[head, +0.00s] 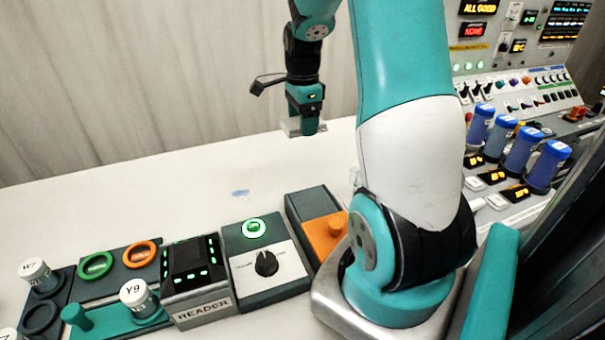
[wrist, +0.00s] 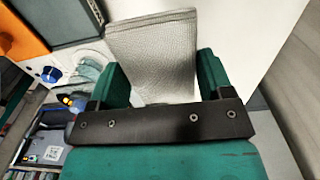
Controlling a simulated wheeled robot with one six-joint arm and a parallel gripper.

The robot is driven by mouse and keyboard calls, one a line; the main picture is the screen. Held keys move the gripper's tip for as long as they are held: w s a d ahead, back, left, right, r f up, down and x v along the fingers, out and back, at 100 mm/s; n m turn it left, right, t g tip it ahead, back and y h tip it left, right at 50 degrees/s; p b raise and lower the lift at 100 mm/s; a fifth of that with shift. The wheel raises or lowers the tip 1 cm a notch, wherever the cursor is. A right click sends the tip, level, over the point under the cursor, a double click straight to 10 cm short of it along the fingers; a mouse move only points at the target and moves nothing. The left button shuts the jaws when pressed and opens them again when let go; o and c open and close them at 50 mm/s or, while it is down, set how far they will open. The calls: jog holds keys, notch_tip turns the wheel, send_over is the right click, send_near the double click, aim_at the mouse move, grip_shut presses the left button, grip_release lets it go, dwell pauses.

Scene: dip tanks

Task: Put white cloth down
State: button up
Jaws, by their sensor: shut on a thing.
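My gripper (head: 303,126) hangs over the white table, towards its back edge, in the head view. It is shut on the white cloth (wrist: 153,50), whose pale woven sheet stands out between the two green fingers in the wrist view. A small pale part of the cloth (head: 290,127) shows beside the fingers in the head view. I cannot tell from the head view whether the cloth touches the table. A small blue smudge (head: 240,193) lies on the table in front of the gripper.
The white table (head: 150,190) is clear around the smudge. Along its front stand a READER box (head: 196,275), a dial box (head: 265,265), an orange-topped box (head: 325,235) and a white jar marked Y9 (head: 136,296). Several blue-capped cylinders (head: 521,147) stand at the right.

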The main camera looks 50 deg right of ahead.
aim_at(303, 178)
notch_tip(303, 178, down, 15)
jog(key=shift+r+p, duration=0.1)
jog(key=shift+p, duration=0.25)
jog(key=o, duration=0.9)
